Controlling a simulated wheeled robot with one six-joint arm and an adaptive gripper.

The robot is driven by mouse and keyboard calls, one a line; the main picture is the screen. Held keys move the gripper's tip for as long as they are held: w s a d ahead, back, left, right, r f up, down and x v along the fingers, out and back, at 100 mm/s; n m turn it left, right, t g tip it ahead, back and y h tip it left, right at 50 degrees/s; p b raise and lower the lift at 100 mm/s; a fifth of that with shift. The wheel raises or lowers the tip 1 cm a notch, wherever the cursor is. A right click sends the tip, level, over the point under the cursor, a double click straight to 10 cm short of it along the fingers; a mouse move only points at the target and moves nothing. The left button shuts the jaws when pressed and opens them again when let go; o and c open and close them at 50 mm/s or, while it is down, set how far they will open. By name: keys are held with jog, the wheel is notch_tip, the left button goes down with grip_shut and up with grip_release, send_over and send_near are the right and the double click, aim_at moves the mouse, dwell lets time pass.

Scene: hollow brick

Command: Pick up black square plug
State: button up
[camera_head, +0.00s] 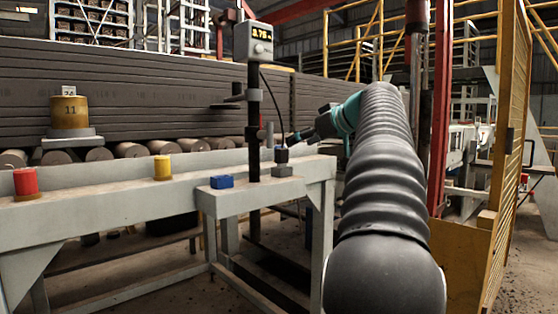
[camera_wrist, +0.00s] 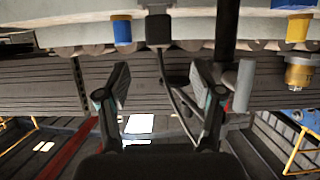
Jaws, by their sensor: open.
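The black square plug (camera_head: 282,156) stands on a small grey block (camera_head: 283,171) at the right end of the grey bench, with a thin black cable rising from it. In the wrist view the plug (camera_wrist: 158,30) shows near the top, with its cable trailing down past one finger. My gripper (camera_head: 302,136) is just above and to the right of the plug in the head view, partly hidden by my arm.
A black post (camera_head: 253,120) carrying a display box (camera_head: 253,42) rises just left of the plug. A blue block (camera_head: 221,182), a yellow cylinder (camera_head: 162,167) and a red cylinder (camera_head: 26,183) stand along the bench (camera_head: 110,196). A yellow fence (camera_head: 507,120) is at the right.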

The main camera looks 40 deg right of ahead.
aim_at(285, 149)
jog(key=x, duration=0.9)
jog(key=shift+f, duration=0.1)
jog(key=shift+s, duration=0.1)
jog(key=c, duration=1.3)
